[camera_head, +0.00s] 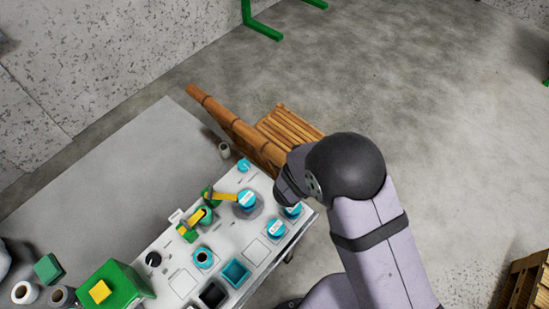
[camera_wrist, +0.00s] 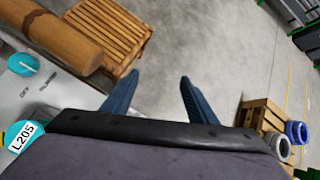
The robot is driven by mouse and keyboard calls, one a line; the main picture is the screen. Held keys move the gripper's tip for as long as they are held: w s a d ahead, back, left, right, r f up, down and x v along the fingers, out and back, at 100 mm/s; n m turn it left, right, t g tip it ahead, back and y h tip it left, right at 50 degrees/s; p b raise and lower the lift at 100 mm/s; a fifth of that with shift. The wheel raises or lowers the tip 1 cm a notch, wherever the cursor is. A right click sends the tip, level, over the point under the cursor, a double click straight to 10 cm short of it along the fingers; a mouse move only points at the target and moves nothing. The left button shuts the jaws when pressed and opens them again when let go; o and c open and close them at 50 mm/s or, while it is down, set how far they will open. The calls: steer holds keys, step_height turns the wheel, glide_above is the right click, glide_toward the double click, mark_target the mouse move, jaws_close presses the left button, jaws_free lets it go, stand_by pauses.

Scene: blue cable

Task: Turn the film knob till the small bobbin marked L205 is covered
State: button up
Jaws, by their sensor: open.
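A teal knob (camera_wrist: 24,62) sits on the pale table panel at the left of the wrist view, with printed words including OFF beside it. It also shows near the table's far end in the head view (camera_head: 243,165). The bobbin marked L205 (camera_wrist: 22,137) is at the lower left of the wrist view, its label uncovered, cut by the frame and my wrist. In the head view the bobbin labels are too small to read. My gripper (camera_wrist: 160,77) is open and empty, to the right of the knob and apart from it, with floor between its fingers.
Several teal-topped bobbins (camera_head: 276,228) stand on the white table (camera_head: 225,235), with yellow strips and green parts left of them. A green box (camera_head: 112,285) is at the lower left. A brown roll (camera_head: 230,120) and wooden slatted pallet (camera_head: 285,125) lie beyond the table.

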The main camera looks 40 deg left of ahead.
steer(key=s+a+f+n+g+y+p, duration=0.1)
steer(key=s+a+f+n+y, duration=0.25)
steer(key=s+a+n, duration=0.5)
steer(key=m+g+y+b, duration=0.2)
steer(key=m+y+b, duration=0.1)
steer(key=m+b, duration=0.15)
glide_toward(243, 164)
steer(key=shift+w+a+f+n+h+b, duration=0.2)
steer(key=shift+f+n+h+b, duration=0.1)
steer(key=shift+f+n, duration=0.2)
steer(key=shift+a+r, duration=0.1)
steer(key=shift+a, duration=0.15)
steer(key=shift+p+x, duration=1)
steer(key=shift+x, duration=2.6)
steer(key=c, duration=1.1)
